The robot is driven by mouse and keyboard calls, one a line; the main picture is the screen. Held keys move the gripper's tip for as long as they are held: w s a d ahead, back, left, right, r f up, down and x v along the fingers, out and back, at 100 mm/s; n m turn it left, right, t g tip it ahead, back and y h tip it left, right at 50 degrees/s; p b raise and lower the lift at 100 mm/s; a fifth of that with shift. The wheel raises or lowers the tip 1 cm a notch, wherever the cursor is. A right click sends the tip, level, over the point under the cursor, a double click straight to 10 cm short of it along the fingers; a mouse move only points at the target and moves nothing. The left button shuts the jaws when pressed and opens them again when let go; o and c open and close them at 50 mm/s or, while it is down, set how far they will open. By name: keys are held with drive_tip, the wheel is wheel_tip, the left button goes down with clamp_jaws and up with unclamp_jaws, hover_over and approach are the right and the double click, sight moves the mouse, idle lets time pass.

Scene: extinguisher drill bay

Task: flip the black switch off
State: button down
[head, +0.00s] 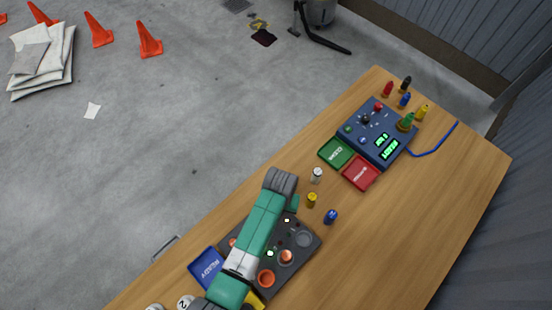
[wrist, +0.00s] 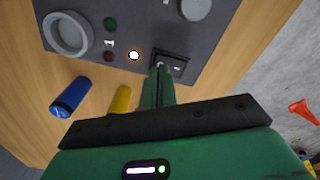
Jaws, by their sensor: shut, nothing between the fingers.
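The black switch (wrist: 174,66) sits in a dark frame on the dark grey control panel (wrist: 103,18) in the wrist view. A small pale mark shows on it. My gripper (wrist: 159,72) is shut and empty. Its green fingertips are at the switch's near left edge and cover part of it. I cannot tell whether they touch it, nor which way the switch is tipped. In the head view the panel (head: 311,243) lies under my arm, which hides the switch and the fingertips.
A lit lamp (wrist: 133,55), a red button (wrist: 108,57) and a green button (wrist: 110,23) are close to the switch. Blue (wrist: 70,92) and yellow (wrist: 121,99) cylinders stand on the table nearby. A blue control box (head: 365,145) and green and red trays lie farther up the table.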

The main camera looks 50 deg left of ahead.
drive_tip(key=shift+f+b, duration=0.65)
drive_tip(key=shift+f, duration=0.25)
idle(0.9)
wheel_tip(320, 180, up, 7)
drive_tip(key=p, duration=0.7)
idle(0.4)
